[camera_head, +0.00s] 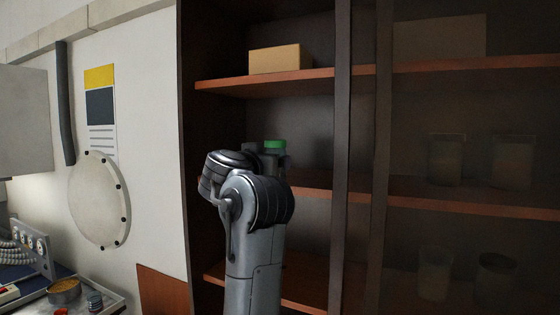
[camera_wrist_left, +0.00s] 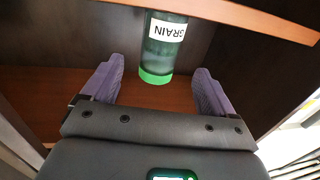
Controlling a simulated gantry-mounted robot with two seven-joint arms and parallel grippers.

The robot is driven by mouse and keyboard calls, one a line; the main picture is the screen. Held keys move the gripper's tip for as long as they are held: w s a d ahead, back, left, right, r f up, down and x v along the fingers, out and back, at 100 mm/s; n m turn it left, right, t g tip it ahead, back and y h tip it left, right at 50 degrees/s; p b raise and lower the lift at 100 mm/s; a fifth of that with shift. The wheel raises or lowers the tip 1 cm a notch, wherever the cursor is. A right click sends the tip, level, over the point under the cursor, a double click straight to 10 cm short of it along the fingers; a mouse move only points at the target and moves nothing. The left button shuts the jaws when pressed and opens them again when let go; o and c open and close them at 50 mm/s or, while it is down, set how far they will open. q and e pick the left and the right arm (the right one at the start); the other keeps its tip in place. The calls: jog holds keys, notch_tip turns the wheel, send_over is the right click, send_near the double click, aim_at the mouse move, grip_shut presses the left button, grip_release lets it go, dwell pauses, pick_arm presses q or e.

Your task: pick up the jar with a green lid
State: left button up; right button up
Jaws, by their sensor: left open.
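The jar with a green lid (camera_wrist_left: 162,55) is dark green and carries a white label reading GRAIN, upside down in the left wrist view. In the head view only its green lid (camera_head: 275,144) shows clearly, at the middle shelf; my arm hides most of the rest. My left gripper (camera_wrist_left: 159,66) is open, with one purple finger on each side of the jar in the picture and visible gaps to both. I cannot tell how deep the jar sits between the fingers. My right gripper is in neither view.
The dark cabinet has reddish-brown shelves (camera_head: 455,202). A cardboard box (camera_head: 280,59) stands on the upper shelf. An upright post (camera_head: 340,150) is right of my arm. Dim jars (camera_head: 446,160) and another box (camera_head: 440,38) are further right. A tray of small items is lower left.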

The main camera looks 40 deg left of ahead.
pick_arm(q)
jog(key=p+x, duration=0.1)
jog(key=x, duration=0.3)
jog(key=shift+w+a+p, duration=0.15)
jog(key=shift+w+p, duration=0.15)
jog(key=shift+w, duration=0.15)
jog(key=shift+w+a+r+p, duration=0.1)
jog(key=shift+w+a+p, duration=0.1)
jog(key=shift+w+p, duration=0.3)
jog(key=p+x, duration=0.1)
jog(key=x, duration=0.2)
jog(key=shift+w+p, duration=0.1)
jog(key=shift+p, duration=0.3)
jog(key=shift+w+a, duration=0.25)
jog(key=shift+w, duration=0.15)
jog(key=c, duration=1.2)
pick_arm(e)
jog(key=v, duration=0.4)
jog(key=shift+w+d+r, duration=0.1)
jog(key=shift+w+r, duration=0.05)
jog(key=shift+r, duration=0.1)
pick_arm(q)
jog(key=shift+r, duration=0.3)
notch_tip(320, 180, up, 9)
jog(key=shift+r+b, duration=0.1)
jog(key=shift+b, duration=0.3)
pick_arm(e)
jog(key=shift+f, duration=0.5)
